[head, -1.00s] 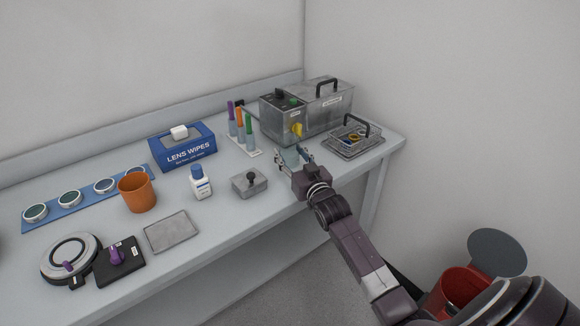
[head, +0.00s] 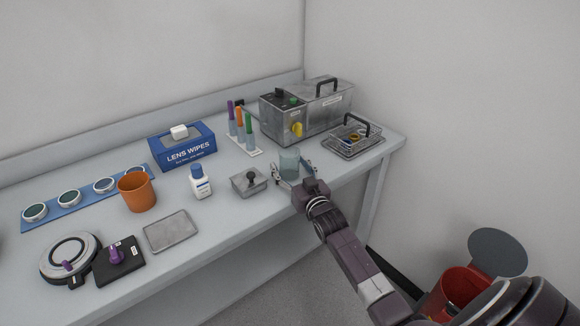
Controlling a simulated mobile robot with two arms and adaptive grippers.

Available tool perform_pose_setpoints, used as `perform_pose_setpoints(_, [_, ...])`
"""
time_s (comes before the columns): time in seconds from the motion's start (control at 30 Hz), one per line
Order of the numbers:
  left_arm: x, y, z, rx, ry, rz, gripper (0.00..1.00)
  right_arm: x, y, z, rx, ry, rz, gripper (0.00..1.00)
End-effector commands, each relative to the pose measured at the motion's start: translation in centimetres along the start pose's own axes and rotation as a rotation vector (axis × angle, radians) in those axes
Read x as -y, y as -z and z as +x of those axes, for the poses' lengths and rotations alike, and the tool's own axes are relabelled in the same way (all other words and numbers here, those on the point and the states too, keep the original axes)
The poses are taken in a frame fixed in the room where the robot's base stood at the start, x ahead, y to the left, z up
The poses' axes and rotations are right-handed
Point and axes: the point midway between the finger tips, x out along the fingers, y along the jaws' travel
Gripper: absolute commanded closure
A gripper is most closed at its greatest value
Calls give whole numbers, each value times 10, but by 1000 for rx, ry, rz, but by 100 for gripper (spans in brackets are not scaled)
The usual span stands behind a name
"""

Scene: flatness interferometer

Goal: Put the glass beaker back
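The glass beaker (head: 289,163) is a small greenish clear cup. It stands upright at the bench's front part, between the lidded metal box and the wire basket. My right gripper (head: 292,174) is at the beaker from the front right, its fingers spread wide on either side of it. Whether the fingers touch the glass I cannot tell, but gaps seem to show beside it. My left gripper is not in view.
A metal machine (head: 308,110) with a yellow knob stands behind the beaker. A pen rack (head: 243,146) stands behind. An empty metal tray (head: 172,232) lies front left.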

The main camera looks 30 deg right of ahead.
Motion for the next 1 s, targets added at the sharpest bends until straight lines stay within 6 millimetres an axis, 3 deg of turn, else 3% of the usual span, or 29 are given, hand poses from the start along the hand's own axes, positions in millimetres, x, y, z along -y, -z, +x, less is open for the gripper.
perform_pose_setpoints(0.27, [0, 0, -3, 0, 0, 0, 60, 0, 4, 0, -1, 0, 0, 38])
perform_pose_setpoints(0.37, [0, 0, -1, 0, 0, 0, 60, 0, 1, -11, 1, 0, 0, 38])
perform_pose_setpoints(0.8, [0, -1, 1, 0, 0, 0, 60, 0, 1, -95, 2, -1, 0, 38])
perform_pose_setpoints(1.0, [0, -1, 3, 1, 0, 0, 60, 0, 2, -116, 1, 0, 0, 38])
